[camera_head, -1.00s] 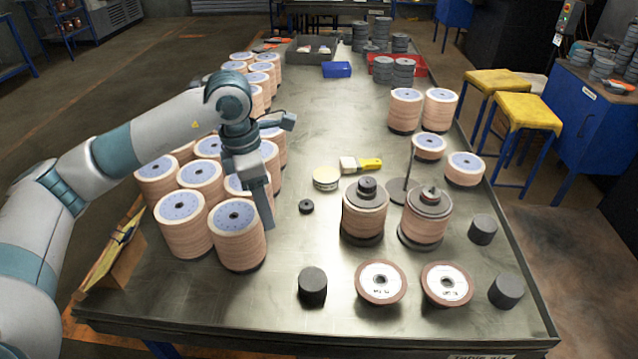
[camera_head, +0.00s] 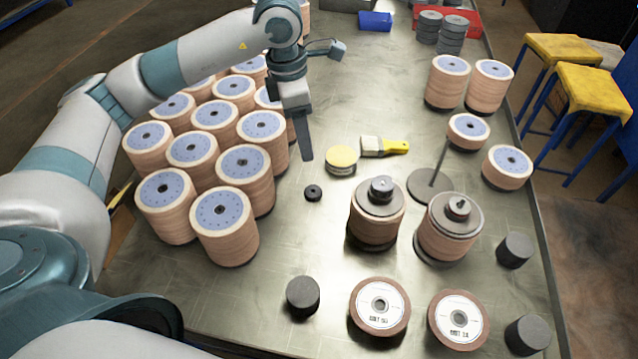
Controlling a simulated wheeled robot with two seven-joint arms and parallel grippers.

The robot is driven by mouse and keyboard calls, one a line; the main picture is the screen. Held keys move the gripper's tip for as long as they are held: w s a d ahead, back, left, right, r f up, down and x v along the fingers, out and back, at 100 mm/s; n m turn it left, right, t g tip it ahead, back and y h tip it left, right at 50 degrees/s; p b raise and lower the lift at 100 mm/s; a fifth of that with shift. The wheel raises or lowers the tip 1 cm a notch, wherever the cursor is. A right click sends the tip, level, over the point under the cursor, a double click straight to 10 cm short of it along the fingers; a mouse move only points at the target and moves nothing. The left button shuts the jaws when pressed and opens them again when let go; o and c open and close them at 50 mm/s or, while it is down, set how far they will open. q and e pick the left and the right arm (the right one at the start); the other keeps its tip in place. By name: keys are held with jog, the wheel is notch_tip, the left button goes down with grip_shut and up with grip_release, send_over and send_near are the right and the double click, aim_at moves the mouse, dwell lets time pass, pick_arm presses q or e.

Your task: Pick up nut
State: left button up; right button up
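A small black nut (camera_head: 313,193) with a central hole lies flat on the metal table, between the stacks of flap discs and a round tin. My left gripper (camera_head: 306,158) points down just behind the nut and looks to be above the table, apart from it. Its fingers are seen edge-on and overlap, so I cannot tell whether they are open or shut. Nothing shows between them. My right gripper is not in view.
Many disc stacks (camera_head: 224,222) stand left of the nut. A yellow-lidded tin (camera_head: 341,159) and a yellow-handled brush (camera_head: 384,146) lie to its right. Two stacks on spindles (camera_head: 376,212) stand further right. The table (camera_head: 290,235) in front of the nut is clear.

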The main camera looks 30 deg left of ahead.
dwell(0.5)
pick_arm(q)
jog(key=p, duration=0.5)
send_over(312, 186)
jog(key=s, duration=0.2)
jog(key=shift+w+d+f, duration=0.15)
jog(key=shift+f, duration=2.9)
jog(key=shift+w+d+f, duration=0.1)
jog(key=shift+d+f, duration=0.05)
jog(key=shift+f, duration=2.85)
jog(key=shift+f+p, duration=0.9)
jog(key=shift+p, duration=0.2)
notch_tip(312, 186, down, 2)
jog(key=shift+f+p, duration=0.1)
jog(key=shift+p, duration=0.45)
jog(key=shift+d+f, duration=0.1)
jog(key=shift+f, duration=0.5)
